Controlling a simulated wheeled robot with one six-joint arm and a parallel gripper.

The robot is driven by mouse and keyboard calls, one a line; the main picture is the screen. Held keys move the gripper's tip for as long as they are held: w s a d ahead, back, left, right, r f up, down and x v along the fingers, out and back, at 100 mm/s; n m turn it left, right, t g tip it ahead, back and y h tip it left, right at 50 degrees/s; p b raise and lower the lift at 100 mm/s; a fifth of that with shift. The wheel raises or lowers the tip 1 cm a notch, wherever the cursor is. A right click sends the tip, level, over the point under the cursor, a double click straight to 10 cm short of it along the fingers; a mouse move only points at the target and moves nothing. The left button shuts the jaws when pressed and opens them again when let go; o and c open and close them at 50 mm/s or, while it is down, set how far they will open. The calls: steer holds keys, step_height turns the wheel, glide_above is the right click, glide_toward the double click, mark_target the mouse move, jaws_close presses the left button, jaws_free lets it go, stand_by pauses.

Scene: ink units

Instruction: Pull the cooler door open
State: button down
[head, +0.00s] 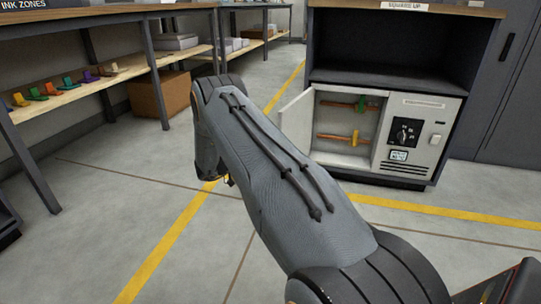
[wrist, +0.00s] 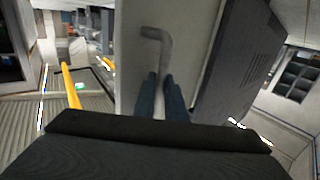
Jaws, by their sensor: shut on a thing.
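The cooler (head: 420,135) is a light grey unit under the dark counter, with a dial panel at its right. Its white door (head: 297,120) stands swung open to the left, and the inside shows. In the wrist view the door is the pale panel (wrist: 195,45) ahead, with a grey bent handle (wrist: 157,34) on it. My gripper (wrist: 160,77) is shut on the lower part of this handle. In the head view my arm hides the gripper and the handle.
Inside the cooler, orange bars carry a green piece (head: 361,104) and a yellow piece (head: 354,137). A shelf (head: 100,85) with coloured items stands at the left, with a cardboard box (head: 160,95) by it. The floor in front is clear, with yellow lines.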

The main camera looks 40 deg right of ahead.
steer(key=c, duration=1.8)
jaws_free()
steer(key=shift+d, duration=0.4)
steer(key=shift+a, duration=0.45)
steer(key=p+v, duration=0.2)
steer(key=v, duration=0.5)
steer(key=shift+w+a, duration=0.15)
steer(key=shift+a, duration=0.2)
